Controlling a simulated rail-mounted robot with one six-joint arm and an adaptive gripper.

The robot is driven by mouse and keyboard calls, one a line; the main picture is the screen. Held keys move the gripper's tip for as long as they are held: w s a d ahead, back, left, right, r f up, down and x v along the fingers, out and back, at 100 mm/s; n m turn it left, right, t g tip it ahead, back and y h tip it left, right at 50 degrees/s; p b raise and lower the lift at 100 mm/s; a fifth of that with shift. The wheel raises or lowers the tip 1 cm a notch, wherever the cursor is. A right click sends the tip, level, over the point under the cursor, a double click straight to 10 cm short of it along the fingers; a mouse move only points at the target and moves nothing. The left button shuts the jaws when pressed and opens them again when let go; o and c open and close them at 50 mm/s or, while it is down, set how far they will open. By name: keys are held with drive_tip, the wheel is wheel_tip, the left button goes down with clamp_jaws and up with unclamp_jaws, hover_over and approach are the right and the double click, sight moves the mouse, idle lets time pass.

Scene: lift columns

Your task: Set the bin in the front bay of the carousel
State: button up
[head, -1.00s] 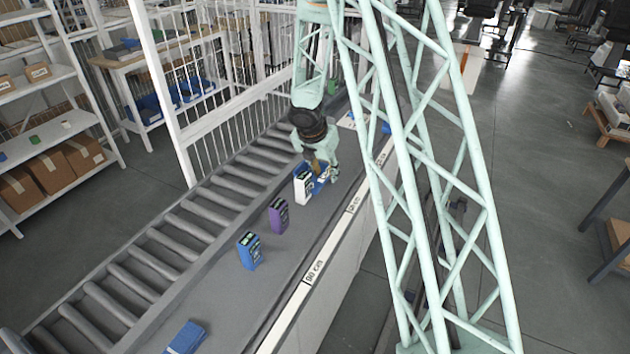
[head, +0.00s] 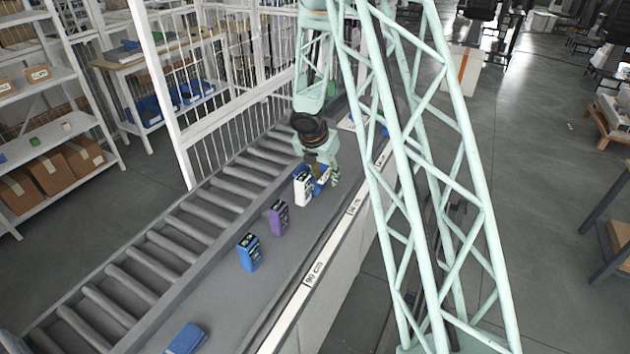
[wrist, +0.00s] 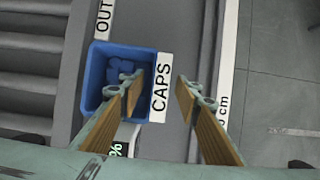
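A blue open bin (wrist: 98,98) with small blue pieces inside stands on the grey belt in the wrist view. A white "CAPS" label (wrist: 160,88) is on its right side. The bin is partly visible below my gripper in the head view (head: 321,182). My gripper (wrist: 160,88) is open, with the labelled right wall between its fingers in the picture. The left fingertip overlaps the bin's inside and the right one is over the belt beyond the label. I cannot tell the height of the fingertips or any contact. I cannot make out a carousel.
A white box (head: 302,189) stands close to the bin. A purple box (head: 278,217), a blue box (head: 249,252) and another blue object (head: 187,340) follow along the belt. A roller conveyor (head: 165,235) runs on the left. A marked white rail (head: 320,262) edges the right.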

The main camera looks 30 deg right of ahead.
drive_tip(key=shift+f, duration=0.25)
idle(0.4)
drive_tip(key=shift+c, duration=0.6)
clamp_jaws()
drive_tip(key=shift+r, duration=0.25)
wheel_tip(320, 180, up, 18)
drive_tip(key=p, duration=0.6)
idle(0.5)
